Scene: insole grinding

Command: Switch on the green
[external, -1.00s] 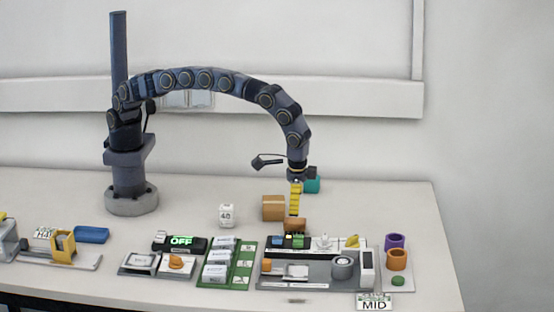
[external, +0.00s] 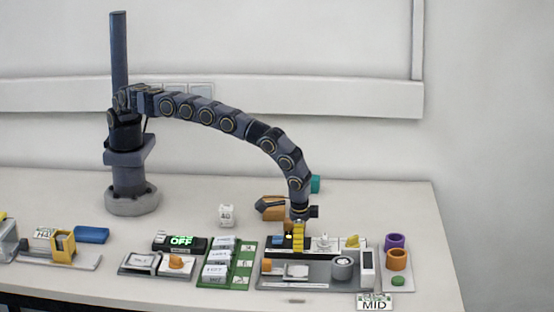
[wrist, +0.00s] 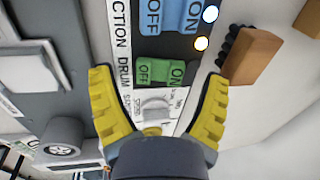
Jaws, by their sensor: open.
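The green rocker switch (wrist: 165,72), marked OFF and ON, sits on the black strip of the grey panel (wrist: 65,105). In the wrist view it lies between my two yellow fingertips, with a gap on both sides. I cannot tell which side of it is pressed. My gripper (external: 298,250) is open, points down and is low over the panel's back strip. It hides the green switch in the external view.
Two small lights glow beside the blue switch, one white (wrist: 210,14) and one yellowish (wrist: 201,43). A brown block (wrist: 253,55) stands close to the strip. A green-lit OFF display (external: 181,241) and a green card board (external: 243,262) are to the left.

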